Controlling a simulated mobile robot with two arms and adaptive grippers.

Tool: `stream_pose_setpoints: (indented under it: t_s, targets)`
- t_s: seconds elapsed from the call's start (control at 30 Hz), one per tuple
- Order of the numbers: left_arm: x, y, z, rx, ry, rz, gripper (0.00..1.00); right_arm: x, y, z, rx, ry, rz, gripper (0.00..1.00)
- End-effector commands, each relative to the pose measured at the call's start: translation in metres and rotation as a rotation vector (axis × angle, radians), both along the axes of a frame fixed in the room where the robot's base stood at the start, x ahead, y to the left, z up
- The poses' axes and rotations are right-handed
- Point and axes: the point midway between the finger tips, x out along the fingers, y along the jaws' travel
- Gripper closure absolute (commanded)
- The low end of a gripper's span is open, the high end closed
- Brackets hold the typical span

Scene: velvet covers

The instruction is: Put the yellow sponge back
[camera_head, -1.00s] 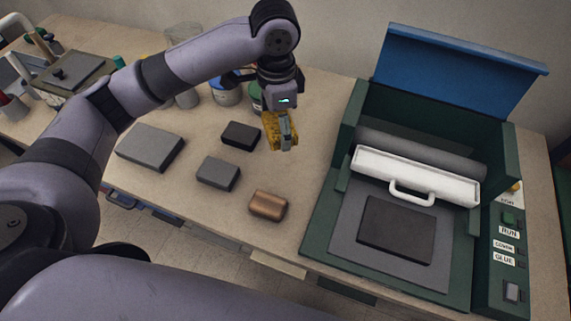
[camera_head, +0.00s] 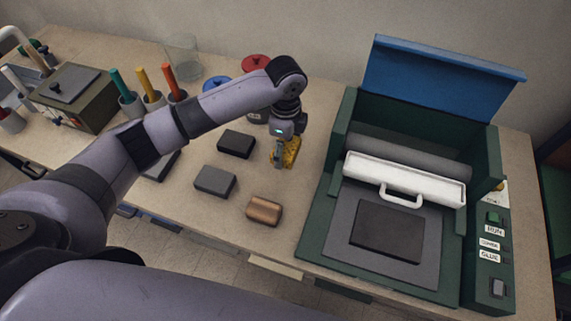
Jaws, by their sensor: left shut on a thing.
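The yellow sponge (camera_head: 291,152) is in the jaws of my left gripper (camera_head: 281,153), to the right of the black block. The gripper points down and is shut on the sponge, covering part of it. The sponge is low over the table or touching it; I cannot tell which. My right gripper is not in view.
A black block (camera_head: 236,143), a grey block (camera_head: 215,181) and a copper block (camera_head: 264,210) lie on the table (camera_head: 215,235). A green machine (camera_head: 318,215) with a raised blue lid (camera_head: 440,85) stands at right. Cups with coloured handles, a box (camera_head: 75,97) and a glass jar (camera_head: 181,58) stand behind my arm.

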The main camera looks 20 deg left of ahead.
Motion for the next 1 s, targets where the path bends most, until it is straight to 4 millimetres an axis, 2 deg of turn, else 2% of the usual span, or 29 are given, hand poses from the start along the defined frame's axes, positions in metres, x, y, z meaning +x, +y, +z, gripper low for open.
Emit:
stream_pose_setpoints:
  t_s: [0.1,0.2,0.37,0.6,0.7,1.0]
  targets:
    - [-0.001,-0.001,-0.027,0.000,0.003,0.001,0.52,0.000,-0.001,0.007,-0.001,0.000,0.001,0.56]
    - [-0.001,0.000,-0.043,0.000,0.002,0.001,0.52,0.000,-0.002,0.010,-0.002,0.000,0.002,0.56]
    - [0.000,0.000,-0.056,0.001,0.000,0.002,0.52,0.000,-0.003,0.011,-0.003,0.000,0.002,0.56]
    - [0.000,0.000,-0.089,0.001,0.001,0.002,0.52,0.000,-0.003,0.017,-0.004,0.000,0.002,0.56]
    - [0.000,0.000,-0.096,0.000,-0.002,0.000,0.52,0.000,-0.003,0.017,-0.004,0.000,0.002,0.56]
    - [0.000,0.000,-0.098,0.000,-0.002,0.001,0.52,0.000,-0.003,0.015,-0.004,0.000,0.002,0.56]
